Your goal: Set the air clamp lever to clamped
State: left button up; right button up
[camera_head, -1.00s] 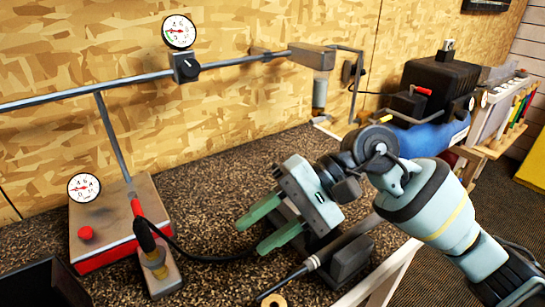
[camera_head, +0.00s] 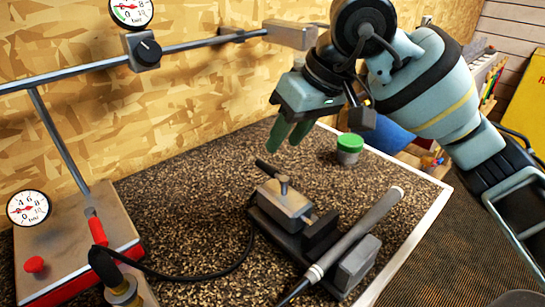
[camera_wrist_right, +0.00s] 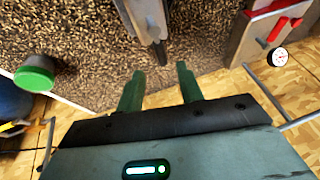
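The air clamp (camera_head: 285,205) is a grey metal block on a dark base on the speckled bench. Its black lever (camera_head: 268,170) sticks out from a pivot on top, towards the back left. In the right wrist view the lever (camera_wrist_right: 160,52) points towards my fingers, just beyond them. My right gripper (camera_head: 289,138) hangs above and behind the lever, apart from it. Its green fingers are spread with nothing between them, also in the wrist view (camera_wrist_right: 160,82). My left gripper is not in view.
A red-and-grey regulator box (camera_head: 70,250) with a gauge (camera_head: 28,208) stands at the left, its black hose running to the clamp. A green-lidded jar (camera_head: 349,148) stands behind, near the bench's right edge. A pipe with a knob (camera_head: 144,48) spans the wall.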

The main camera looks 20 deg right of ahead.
aim_at(269, 165)
jog(key=shift+x, duration=3.1)
grip_shut()
